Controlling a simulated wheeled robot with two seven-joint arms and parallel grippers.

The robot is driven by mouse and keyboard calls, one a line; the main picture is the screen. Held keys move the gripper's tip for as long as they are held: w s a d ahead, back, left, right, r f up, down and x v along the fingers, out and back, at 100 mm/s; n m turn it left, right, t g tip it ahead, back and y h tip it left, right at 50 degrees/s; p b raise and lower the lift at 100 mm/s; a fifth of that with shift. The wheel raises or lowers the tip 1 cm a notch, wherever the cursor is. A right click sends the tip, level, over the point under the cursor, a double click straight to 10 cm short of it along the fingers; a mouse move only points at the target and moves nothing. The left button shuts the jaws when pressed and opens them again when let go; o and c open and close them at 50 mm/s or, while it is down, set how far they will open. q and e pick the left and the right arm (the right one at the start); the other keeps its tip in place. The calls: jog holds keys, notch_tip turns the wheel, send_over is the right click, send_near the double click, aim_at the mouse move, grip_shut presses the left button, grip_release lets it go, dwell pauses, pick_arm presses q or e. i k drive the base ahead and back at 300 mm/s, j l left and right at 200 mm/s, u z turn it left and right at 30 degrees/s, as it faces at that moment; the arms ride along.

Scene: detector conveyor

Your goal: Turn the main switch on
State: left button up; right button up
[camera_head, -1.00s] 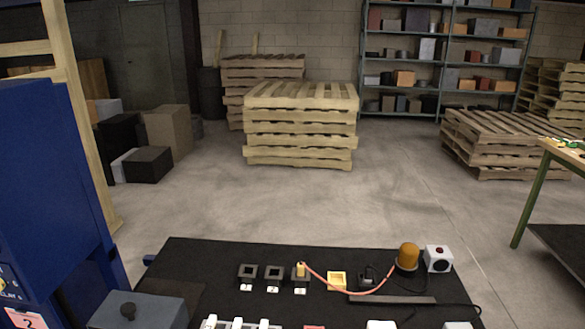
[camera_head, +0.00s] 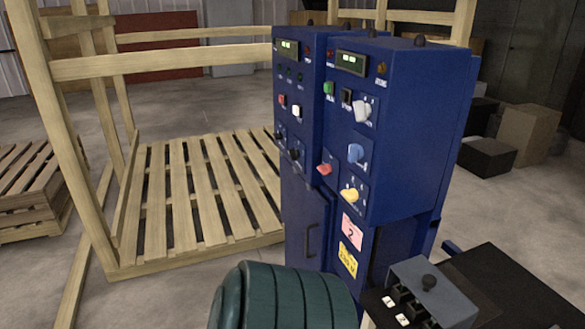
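Two dark blue control cabinets stand side by side in the middle. The nearer cabinet (camera_head: 415,130) has a lit display (camera_head: 351,63), a green button (camera_head: 328,88), a white knob (camera_head: 363,110), a blue knob (camera_head: 355,153), a yellow knob (camera_head: 349,195) and a red knob (camera_head: 325,169). A pink label with a 2 (camera_head: 352,231) is below them. The farther cabinet (camera_head: 303,75) has its own display, buttons and small dark knobs. I cannot tell which control is the main switch; lettering is too small. Neither gripper is in view.
A green ribbed rounded thing (camera_head: 280,298) stands in the bottom foreground. A grey box with a black knob (camera_head: 430,290) sits on a dark bench (camera_head: 505,290) at the lower right. A wooden pallet frame (camera_head: 200,195) is at left; dark boxes (camera_head: 487,157) lie at right.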

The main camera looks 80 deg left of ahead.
aim_at(327, 169)
jog(key=u, duration=2.4)
